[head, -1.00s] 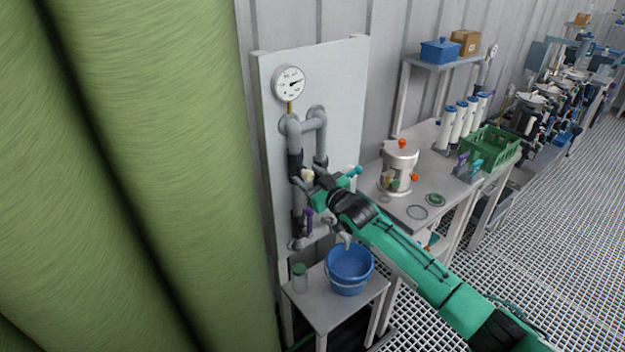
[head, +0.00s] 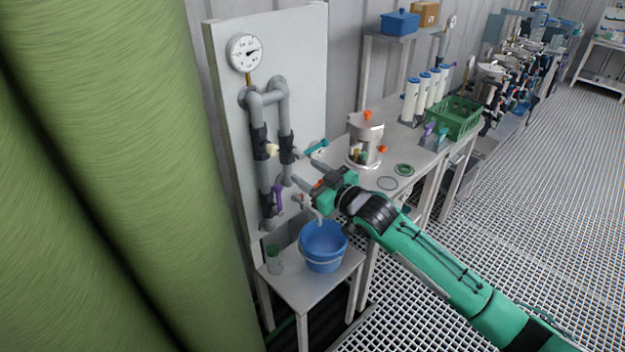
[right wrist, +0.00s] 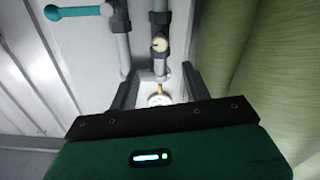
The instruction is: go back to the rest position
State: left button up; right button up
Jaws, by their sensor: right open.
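My right gripper (head: 308,172) is open and empty, in front of the pipe panel (head: 305,70) and above the blue bucket (head: 323,262). In the right wrist view its two dark fingers (right wrist: 157,88) stand apart, with grey pipes (right wrist: 124,55) beyond them. Nothing shows between the fingertips except background pipework. A teal valve handle (head: 317,147) is close by the fingers in the head view and also shows in the right wrist view (right wrist: 75,12). A purple handle (head: 278,197) is on the lower left pipe. My left gripper is not in view.
The bucket and a green-lidded jar (head: 274,262) stand on a low table (head: 312,290). The bench right of the panel carries a metal vessel (head: 365,140), white cylinders (head: 422,95) and a green crate (head: 455,118). A green curtain-like surface (head: 110,180) fills the left. Grating floor is open at right.

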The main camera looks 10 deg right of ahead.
jog(key=shift+s+d, duration=0.2)
jog(key=shift+s, duration=0.05)
jog(key=d+f+m+g+h, duration=0.1)
jog(key=d+f+m+h, duration=0.3)
jog(key=f, duration=1)
jog(key=d+f+g+h, duration=0.15)
jog(key=d+f, duration=0.35)
jog(key=f, duration=1)
jog(key=s+d+f+m+g+h, duration=0.1)
jog(key=s+d+f, duration=0.2)
jog(key=s+f, duration=0.55)
jog(key=s+d+f+m+g+h, duration=0.1)
jog(key=s+d+f+g+h, duration=0.3)
jog(key=f, duration=0.8)
jog(key=s+d+f+g, duration=0.1)
jog(key=s+f, duration=0.7)
jog(key=s, duration=0.3)
jog(key=s+f+g, duration=0.1)
jog(key=s+f, duration=0.7)
jog(key=s, duration=0.3)
jog(key=s+f+g, duration=0.2)
jog(key=s+f, duration=0.1)
jog(key=s, duration=1)
jog(key=s+f+g, duration=0.2)
jog(key=s+f, duration=0.2)
jog(key=s, duration=0.9)
jog(key=shift+s+d+f+m, duration=0.15)
jog(key=shift+s+m, duration=0.1)
jog(key=shift+m, duration=0.15)
